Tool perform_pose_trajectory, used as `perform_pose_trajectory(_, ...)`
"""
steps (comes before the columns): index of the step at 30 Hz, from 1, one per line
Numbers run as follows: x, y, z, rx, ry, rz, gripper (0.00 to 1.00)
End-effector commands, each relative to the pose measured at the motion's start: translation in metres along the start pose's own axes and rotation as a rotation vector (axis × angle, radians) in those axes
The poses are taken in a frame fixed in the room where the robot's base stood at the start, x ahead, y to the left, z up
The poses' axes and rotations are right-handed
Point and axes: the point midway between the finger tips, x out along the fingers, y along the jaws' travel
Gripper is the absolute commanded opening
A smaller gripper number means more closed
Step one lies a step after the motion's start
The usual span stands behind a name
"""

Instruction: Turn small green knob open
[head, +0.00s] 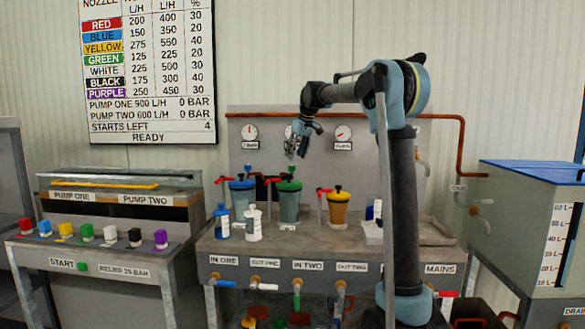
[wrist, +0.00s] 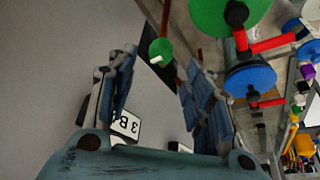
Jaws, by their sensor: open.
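A small green knob (wrist: 160,50) with a short white pointer shows in the wrist view, just past and between my fingertips, against the grey panel. In the head view a small green spot (head: 291,168) just below my gripper appears to be this knob. My gripper (head: 291,153) is open and points down in front of the grey back panel, above the green canister (head: 289,205). I cannot tell whether a finger touches the knob.
Red-handled valves and a blue canister (head: 241,197) stand left of the green one, a yellow canister (head: 338,208) right. Two bottles (head: 253,224) stand in front on the bench. Gauges (head: 343,132) sit on the panel. A large tank (head: 535,225) stands at the right.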

Motion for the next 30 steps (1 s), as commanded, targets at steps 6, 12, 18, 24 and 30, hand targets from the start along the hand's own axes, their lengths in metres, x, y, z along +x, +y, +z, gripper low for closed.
perform_pose_trajectory(6, 0.036, 0.0, 0.0, 0.0, 0.0, 0.0, 0.47)
perform_pose_trajectory(12, 0.056, 0.0, 0.0, 0.0, 0.0, 0.0, 0.47)
perform_pose_trajectory(18, 0.061, 0.0, 0.0, 0.0, 0.0, 0.0, 0.47)
perform_pose_trajectory(24, 0.061, 0.0, 0.0, 0.0, 0.0, 0.0, 0.47)
perform_pose_trajectory(30, 0.061, 0.0, 0.0, 0.001, 0.0, 0.0, 0.04)
